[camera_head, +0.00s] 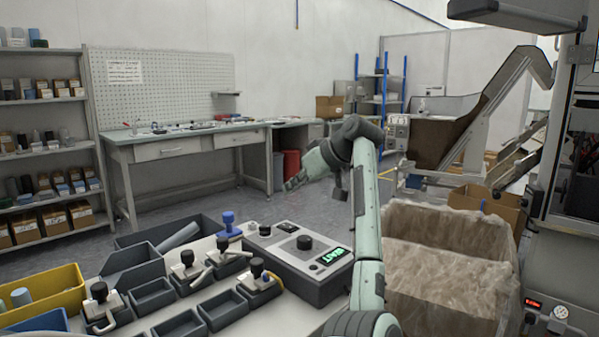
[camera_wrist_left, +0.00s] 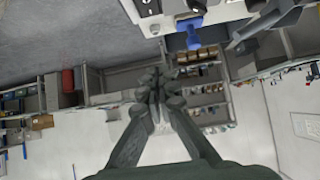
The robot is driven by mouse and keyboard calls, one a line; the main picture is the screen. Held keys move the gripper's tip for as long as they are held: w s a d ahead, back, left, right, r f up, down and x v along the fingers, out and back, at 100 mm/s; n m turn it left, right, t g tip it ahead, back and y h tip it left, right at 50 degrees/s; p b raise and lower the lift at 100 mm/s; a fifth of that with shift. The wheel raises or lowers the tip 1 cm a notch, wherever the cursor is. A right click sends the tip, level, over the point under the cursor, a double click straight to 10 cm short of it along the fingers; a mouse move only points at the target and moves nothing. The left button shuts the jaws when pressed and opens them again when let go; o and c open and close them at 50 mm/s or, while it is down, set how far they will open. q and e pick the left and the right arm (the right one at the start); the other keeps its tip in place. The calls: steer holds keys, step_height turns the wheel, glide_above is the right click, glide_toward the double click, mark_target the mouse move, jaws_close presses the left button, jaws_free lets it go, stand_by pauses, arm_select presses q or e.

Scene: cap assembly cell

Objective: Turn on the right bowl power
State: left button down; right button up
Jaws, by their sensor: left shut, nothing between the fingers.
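A grey control box (camera_head: 322,283) sits on the work table. It has a black round knob (camera_head: 304,242), a green-lit display (camera_head: 333,255) and a dark switch-like part (camera_head: 285,226) on its top. I cannot tell which control is the right bowl power. My left gripper (camera_head: 290,184) is shut and empty, in the air beyond and above the box, apart from it. In the left wrist view its fingers (camera_wrist_left: 154,88) are together, and part of a light panel with dark controls (camera_wrist_left: 148,8) shows at the top edge. My right gripper is not in view.
Small grey trays and black-knobbed fixtures (camera_head: 187,262) crowd the table left of the box. A blue part (camera_head: 228,222) stands beside it. A lined bin (camera_head: 440,265) is right of my arm. A feeder machine with a panel (camera_head: 397,130) stands behind.

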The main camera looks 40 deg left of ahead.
arm_select(q)
steer(key=d+r, duration=0.1)
steer(key=r, duration=0.1)
steer(key=d+r, duration=0.2)
steer(key=shift+s, duration=0.1)
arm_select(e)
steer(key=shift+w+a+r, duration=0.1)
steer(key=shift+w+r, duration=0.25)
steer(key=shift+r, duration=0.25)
arm_select(q)
steer(key=shift+a, duration=0.1)
